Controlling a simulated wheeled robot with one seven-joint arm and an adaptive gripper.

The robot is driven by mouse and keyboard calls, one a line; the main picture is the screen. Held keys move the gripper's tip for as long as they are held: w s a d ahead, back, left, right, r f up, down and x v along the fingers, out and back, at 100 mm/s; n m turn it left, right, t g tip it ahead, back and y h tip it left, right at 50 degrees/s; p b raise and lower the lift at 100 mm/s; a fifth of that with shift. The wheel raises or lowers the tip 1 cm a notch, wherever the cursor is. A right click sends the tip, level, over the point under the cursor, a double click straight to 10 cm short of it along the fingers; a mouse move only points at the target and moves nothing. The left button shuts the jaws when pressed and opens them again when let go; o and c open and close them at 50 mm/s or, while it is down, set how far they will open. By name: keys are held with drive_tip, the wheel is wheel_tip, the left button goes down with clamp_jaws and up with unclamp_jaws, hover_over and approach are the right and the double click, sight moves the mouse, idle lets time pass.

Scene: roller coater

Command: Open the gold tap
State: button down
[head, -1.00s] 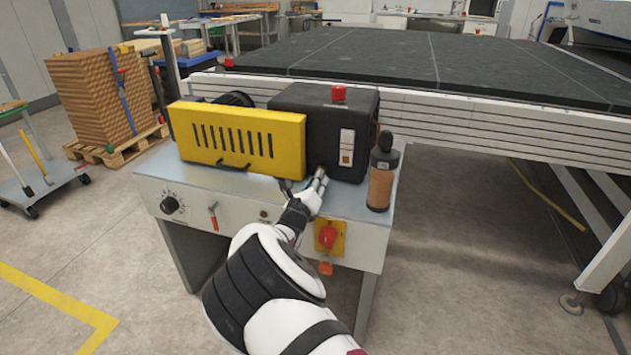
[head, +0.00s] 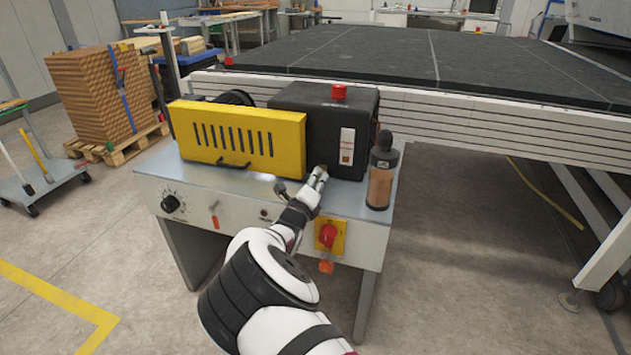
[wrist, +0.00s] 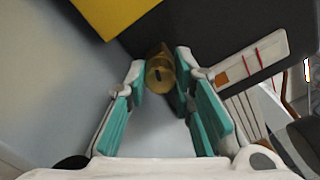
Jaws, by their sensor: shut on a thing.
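The gold tap (wrist: 160,72) is a short round brass-coloured piece with a dark slot in its face. It sits low on the front of the black housing (head: 330,115). In the wrist view my gripper (wrist: 161,75) has one fingertip on each side of the tap, and it is shut on it. In the head view my gripper (head: 319,176) reaches over the metal top to the foot of the black housing. There the fingers and wrist hide most of the tap.
A yellow slotted cover (head: 240,138) is left of the black housing. A red switch on a yellow plate (head: 329,237) is on the front panel below my wrist. The left metal top is clear.

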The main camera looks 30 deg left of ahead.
drive_tip(key=c, duration=1.4)
unclamp_jaws()
drive_tip(key=shift+o, duration=0.2)
